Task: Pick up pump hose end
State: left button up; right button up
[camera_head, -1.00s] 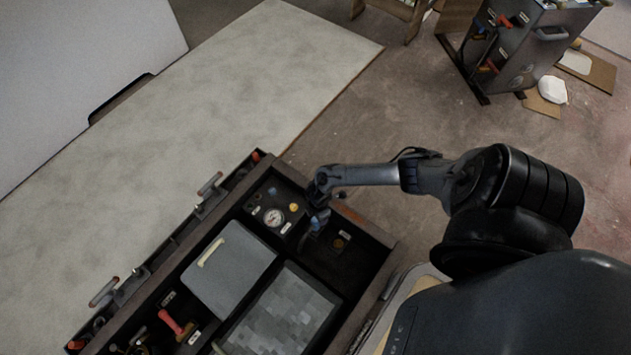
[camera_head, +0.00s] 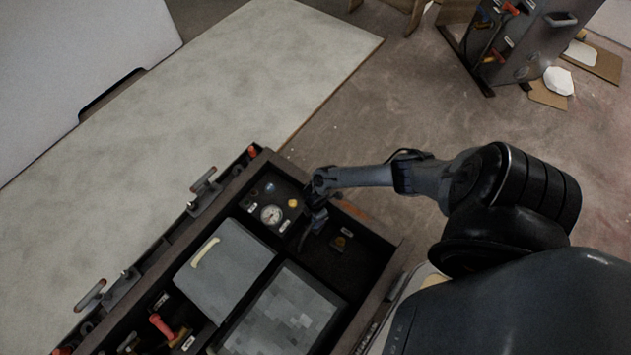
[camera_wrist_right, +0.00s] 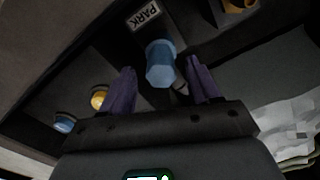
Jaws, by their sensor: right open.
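A blue faceted cylindrical piece, likely the pump hose end (camera_wrist_right: 160,64), stands out in the right wrist view, near a "PARK" label. My right gripper (camera_wrist_right: 162,86) is open, with one purple finger on each side of the blue piece and visible gaps between. The piece lies just beyond the fingertips or between them; the depth is hard to tell. In the head view my right gripper (camera_head: 313,218) reaches into the dark open box (camera_head: 376,240) near its far end, hiding the blue piece. My left gripper is not in view.
Beside the gripper is a panel with a round gauge (camera_head: 271,215) and a yellow knob (camera_head: 292,203). A grey lid with a pale handle (camera_head: 225,270) and a pixel-patterned panel (camera_head: 290,318) lie nearer. A red-handled item (camera_head: 161,325) sits lower left. Box walls surround the gripper.

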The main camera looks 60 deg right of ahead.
jog(key=shift+f+b, duration=1.05)
jog(key=shift+f, duration=0.55)
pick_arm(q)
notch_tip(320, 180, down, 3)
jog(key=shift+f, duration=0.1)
pick_arm(e)
grip_shut()
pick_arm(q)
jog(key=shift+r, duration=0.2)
pick_arm(e)
jog(key=shift+r, duration=0.15)
